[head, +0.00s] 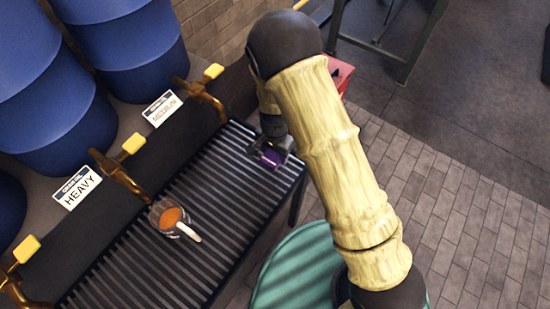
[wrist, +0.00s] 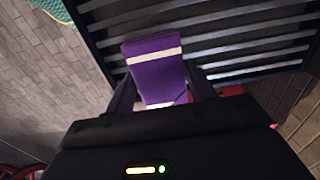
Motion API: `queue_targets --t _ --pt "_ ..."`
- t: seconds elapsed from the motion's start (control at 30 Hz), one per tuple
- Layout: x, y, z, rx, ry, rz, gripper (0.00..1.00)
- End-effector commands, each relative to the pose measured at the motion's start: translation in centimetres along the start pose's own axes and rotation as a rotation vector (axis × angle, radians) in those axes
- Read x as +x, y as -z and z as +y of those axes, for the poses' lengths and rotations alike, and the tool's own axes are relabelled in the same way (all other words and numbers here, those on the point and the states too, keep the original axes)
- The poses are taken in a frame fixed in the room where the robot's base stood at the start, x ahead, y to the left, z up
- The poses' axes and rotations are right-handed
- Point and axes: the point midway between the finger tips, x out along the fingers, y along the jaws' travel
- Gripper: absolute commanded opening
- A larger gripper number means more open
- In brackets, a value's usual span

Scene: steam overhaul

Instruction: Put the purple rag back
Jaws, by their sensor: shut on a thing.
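The purple rag (wrist: 156,70) has a white stripe across it and is between the fingers of my gripper (wrist: 163,98) in the wrist view. In the head view, a small part of the rag (head: 269,159) shows at my gripper (head: 277,152), over the far right end of the slatted rack (head: 226,178). My gripper is shut on the rag. My arm hides part of the area to the right. I cannot tell whether the rag touches the slats.
Brass taps with yellow handles (head: 133,143) and blue drums (head: 130,45) line the rack's left side. A red object (head: 341,72) is behind my arm. A round green surface (head: 297,268) is at the bottom.

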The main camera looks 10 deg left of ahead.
Motion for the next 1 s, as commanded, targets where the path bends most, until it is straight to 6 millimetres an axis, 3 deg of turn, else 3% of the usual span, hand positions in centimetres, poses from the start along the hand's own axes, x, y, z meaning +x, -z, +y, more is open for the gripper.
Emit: queue_targets --t 0.17,0.43,0.83,0.87,0.93,1.0 --pt "0.4 0.0 0.0 -0.001 -0.001 -0.001 0.33" --pt "3.6 -0.1 0.0 0.0 -0.002 -0.001 0.33" --pt "4.1 -0.1 0.0 -0.001 0.0 -0.001 0.33" --pt "4.0 -0.1 0.0 -0.001 0.0 0.0 0.58" --pt "4.0 -0.1 0.0 -0.001 0.0 0.0 0.72" --pt "4.0 -0.1 0.0 -0.001 0.0 0.0 0.76"
